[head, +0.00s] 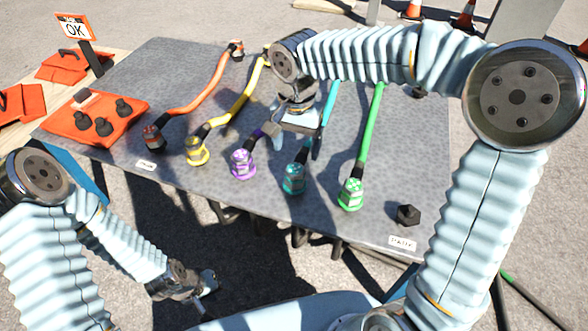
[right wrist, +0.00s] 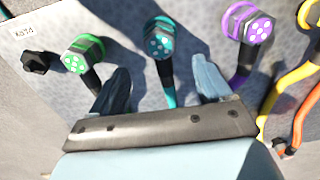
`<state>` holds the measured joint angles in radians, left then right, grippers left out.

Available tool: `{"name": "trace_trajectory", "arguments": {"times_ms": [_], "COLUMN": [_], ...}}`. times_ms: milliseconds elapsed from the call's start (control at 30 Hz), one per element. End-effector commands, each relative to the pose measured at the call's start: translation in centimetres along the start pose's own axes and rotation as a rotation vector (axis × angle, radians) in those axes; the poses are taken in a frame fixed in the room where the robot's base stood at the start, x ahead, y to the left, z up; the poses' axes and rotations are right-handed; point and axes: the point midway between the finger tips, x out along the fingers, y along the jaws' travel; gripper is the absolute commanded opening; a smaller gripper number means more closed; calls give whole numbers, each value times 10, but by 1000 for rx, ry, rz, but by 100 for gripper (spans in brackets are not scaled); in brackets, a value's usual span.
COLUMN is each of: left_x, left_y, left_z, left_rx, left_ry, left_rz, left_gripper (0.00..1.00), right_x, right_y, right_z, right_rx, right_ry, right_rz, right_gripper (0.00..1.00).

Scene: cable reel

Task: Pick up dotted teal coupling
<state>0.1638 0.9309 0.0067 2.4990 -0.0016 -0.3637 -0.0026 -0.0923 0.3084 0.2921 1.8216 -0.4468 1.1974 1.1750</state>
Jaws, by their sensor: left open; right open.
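The dotted teal coupling (head: 293,179) lies at the end of a teal cable near the front edge of the grey table (head: 420,130). In the right wrist view the teal coupling (right wrist: 160,40) shows its dotted face, ahead of and between the fingers. My right gripper (head: 296,138) is open above the teal cable, just behind the coupling; it also shows in the right wrist view (right wrist: 163,88). Whether the fingers touch the cable cannot be told. My left gripper (head: 208,288) is low at the left, off the table's front edge, open and empty.
A purple coupling (head: 243,164) and a green coupling (head: 351,194) flank the teal one. A yellow coupling (head: 197,151) and an orange cable's coupling (head: 153,138) lie further left. A black plug (head: 408,214) stands at the right corner. An orange mat (head: 133,112) bears several black knobs.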

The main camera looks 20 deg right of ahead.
Motion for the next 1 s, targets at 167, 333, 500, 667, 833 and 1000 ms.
{"name": "trace_trajectory", "arguments": {"times_ms": [167, 333, 500, 667, 833, 1000], "left_x": [4, 5, 8, 9, 8, 8], "left_y": [-3, -4, -5, -6, -6, -6], "left_z": [-1, -1, -2, -2, -2, -2], "left_rx": [-2, -3, -4, -4, -4, -4], "left_ry": [2, 3, 5, 6, 6, 6], "left_rz": [-2, -3, -4, -5, -5, -5], "left_gripper": [47, 47, 47, 47, 47, 47], "right_x": [32, 46, 74, 90, 92, 92], "right_y": [0, 0, -1, -1, -1, -1], "right_z": [0, 1, 3, 3, 2, 2], "right_rx": [-1, -1, -2, -2, -2, -2], "right_ry": [-1, -3, -5, -2, -1, -1], "right_rz": [0, -1, 1, -1, -2, -2], "right_gripper": [79, 79, 79, 79, 79, 63]}}
